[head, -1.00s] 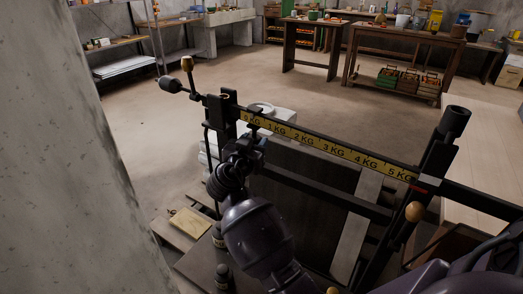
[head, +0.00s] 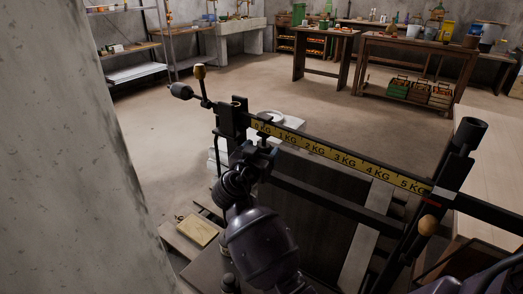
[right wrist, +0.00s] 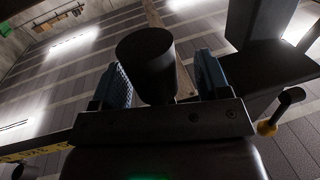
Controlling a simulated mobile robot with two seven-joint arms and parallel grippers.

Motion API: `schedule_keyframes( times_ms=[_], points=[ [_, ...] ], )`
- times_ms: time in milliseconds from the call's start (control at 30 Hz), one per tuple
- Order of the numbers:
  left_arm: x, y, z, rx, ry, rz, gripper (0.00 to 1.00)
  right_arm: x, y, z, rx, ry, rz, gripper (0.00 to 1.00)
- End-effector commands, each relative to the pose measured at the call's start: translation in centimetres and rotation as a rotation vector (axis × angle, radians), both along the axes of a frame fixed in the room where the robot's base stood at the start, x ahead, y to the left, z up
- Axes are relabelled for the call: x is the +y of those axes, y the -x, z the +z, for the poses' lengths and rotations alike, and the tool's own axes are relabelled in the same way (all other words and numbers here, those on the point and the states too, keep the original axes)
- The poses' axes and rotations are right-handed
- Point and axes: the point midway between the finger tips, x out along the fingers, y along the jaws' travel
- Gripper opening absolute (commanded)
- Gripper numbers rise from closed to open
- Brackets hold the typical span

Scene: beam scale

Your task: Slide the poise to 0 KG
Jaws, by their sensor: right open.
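The beam scale's dark beam carries a yellow strip (head: 340,159) marked 0 KG to 5 KG, with 0 KG at the left end. The poise is small and dark at the 0 KG end of the strip, largely hidden by my right gripper (head: 254,154). In the right wrist view a dark cylinder (right wrist: 145,62), seemingly the poise's weight, stands between the two blue-padded fingers of my right gripper (right wrist: 165,78). The fingers are open, with a gap clearest on the right side. The exact poise mark is hard to read. My left gripper is not in view.
A dark upright post (head: 444,165) supports the beam at the right. A counterweight (head: 181,90) sticks out beyond the beam's left end. A concrete pillar (head: 70,180) fills the left side. Workbenches (head: 410,63) stand far back, with open floor before them.

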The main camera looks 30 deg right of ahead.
Motion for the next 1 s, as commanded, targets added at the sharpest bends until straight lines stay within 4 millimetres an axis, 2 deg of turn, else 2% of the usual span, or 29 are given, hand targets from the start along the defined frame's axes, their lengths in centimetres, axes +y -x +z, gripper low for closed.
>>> schedule_keyframes(
  times_ms=[400, 600, 1000],
  points=[
    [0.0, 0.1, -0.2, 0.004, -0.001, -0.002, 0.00, 5.8, 3.8, -0.1, 0.001, -0.003, 0.002, 0.69],
    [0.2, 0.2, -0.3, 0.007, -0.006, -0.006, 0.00, 7.9, 5.2, 0.0, 0.000, -0.001, 0.003, 0.69],
    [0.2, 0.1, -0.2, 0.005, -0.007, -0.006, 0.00, 8.6, 5.7, 0.1, -0.001, 0.000, 0.002, 0.69]
  ],
)
